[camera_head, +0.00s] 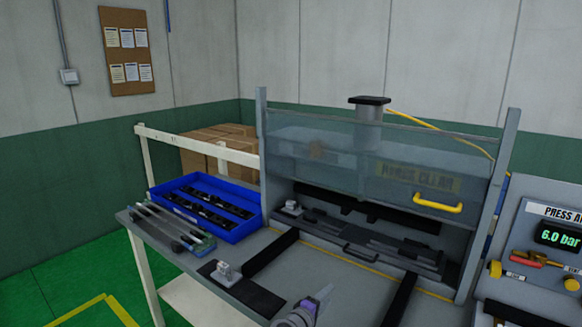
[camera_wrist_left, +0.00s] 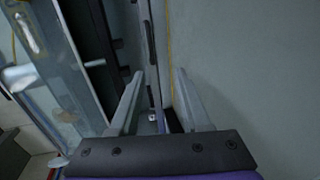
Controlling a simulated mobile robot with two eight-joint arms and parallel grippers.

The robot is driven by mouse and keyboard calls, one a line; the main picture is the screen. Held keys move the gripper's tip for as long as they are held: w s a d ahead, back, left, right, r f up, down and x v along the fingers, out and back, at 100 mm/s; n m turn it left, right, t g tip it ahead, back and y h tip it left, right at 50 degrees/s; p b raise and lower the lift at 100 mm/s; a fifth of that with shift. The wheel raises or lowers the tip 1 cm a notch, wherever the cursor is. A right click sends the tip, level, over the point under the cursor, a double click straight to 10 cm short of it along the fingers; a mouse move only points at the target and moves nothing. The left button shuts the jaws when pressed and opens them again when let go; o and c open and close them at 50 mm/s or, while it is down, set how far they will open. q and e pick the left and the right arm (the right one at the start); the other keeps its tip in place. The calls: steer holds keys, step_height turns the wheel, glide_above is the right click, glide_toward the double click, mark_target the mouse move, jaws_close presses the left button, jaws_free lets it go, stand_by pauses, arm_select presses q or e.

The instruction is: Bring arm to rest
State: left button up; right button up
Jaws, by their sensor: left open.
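My left gripper (camera_head: 308,306) shows at the bottom edge of the head view as a small grey and purple shape over the front of the workbench (camera_head: 335,277). In the left wrist view its two pale fingers (camera_wrist_left: 160,76) stand apart with nothing held between them. Most of the left arm is out of the picture. My right gripper is not in view.
A press with a clear guard and yellow handle (camera_head: 438,204) stands at the back. A blue tray of dark clips (camera_head: 204,232) and a rack of rods (camera_head: 172,228) are at left. A small pale block (camera_head: 226,272) sits on a dark strip. A pressure panel (camera_head: 547,241) stands right.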

arm_select(q)
steer(key=s+a+r+m+g+y, duration=0.1)
steer(key=s+a+r+m+g, duration=0.15)
steer(key=s+a, duration=0.5)
steer(key=s+a+r+m+g+y, duration=0.1)
steer(key=s+a+r+m+y, duration=0.25)
steer(key=s, duration=0.65)
steer(key=s+a+f+m+g+y, duration=0.1)
steer(key=s+a+f, duration=0.3)
steer(key=s+a, duration=0.4)
steer(key=s+a+f+m+g+y, duration=0.2)
steer(key=s+a, duration=0.6)
steer(key=s, duration=0.6)
steer(key=shift+s+a+f+m+y, duration=0.3)
steer(key=shift+a+f+m+y, duration=0.1)
steer(key=shift+f+m+y, duration=0.5)
